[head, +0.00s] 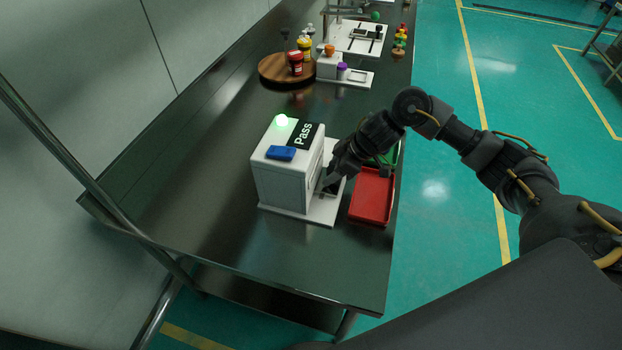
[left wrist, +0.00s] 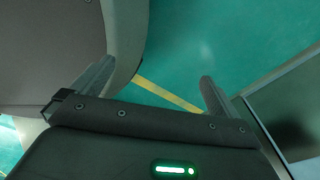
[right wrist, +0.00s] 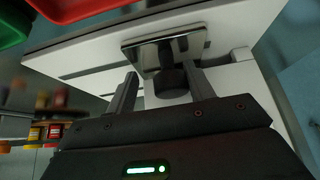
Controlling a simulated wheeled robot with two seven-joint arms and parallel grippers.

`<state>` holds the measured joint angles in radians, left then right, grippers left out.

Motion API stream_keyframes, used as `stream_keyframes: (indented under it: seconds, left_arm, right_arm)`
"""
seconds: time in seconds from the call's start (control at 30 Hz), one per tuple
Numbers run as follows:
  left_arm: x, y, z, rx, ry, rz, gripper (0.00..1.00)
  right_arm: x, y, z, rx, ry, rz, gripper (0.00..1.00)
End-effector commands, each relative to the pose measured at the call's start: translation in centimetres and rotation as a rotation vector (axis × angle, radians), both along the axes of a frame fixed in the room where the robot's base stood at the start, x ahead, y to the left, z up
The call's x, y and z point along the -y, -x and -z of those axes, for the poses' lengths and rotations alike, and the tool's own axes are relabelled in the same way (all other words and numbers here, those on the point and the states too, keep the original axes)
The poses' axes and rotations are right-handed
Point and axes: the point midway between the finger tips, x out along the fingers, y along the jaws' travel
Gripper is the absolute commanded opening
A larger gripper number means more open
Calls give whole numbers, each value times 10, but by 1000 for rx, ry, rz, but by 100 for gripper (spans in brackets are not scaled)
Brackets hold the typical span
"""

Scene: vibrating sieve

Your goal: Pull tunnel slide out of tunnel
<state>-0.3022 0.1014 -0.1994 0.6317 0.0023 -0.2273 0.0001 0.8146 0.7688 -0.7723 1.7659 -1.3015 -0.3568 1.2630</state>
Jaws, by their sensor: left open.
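The tunnel is a white box (head: 278,182) with a "Pass" label, a lit green lamp and a blue block on top, standing on a white base plate. The tunnel slide (right wrist: 195,43) shows in the right wrist view as a shiny plate with a dark round knob (right wrist: 171,82). My right gripper (right wrist: 163,82) is at the tunnel's right side, its fingers either side of the knob, with a gap visible at the left finger. In the head view that gripper (head: 330,184) hides most of the slide. My left gripper (left wrist: 150,88) is open and empty, away from the table.
A red tray (head: 372,196) lies right of the tunnel near the table edge, with a green tray (head: 388,156) behind it. A round wooden board (head: 284,70) with small bottles and a white device (head: 345,76) stand farther back. The table left of the tunnel is clear.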

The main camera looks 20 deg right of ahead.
Motion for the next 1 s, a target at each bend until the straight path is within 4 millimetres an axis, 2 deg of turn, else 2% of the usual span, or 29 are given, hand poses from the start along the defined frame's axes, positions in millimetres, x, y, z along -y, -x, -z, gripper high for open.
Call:
stream_keyframes:
  seconds: [0.57, 1.0]
  left_arm:
    - [17, 0, 8, 0, 20, -6, 100]
    - [5, 0, 15, 0, 6, -1, 100]
  right_arm:
    - [22, -29, -1, 2, -1, 3, 51]
    - [38, -50, -1, 3, 0, 2, 51]
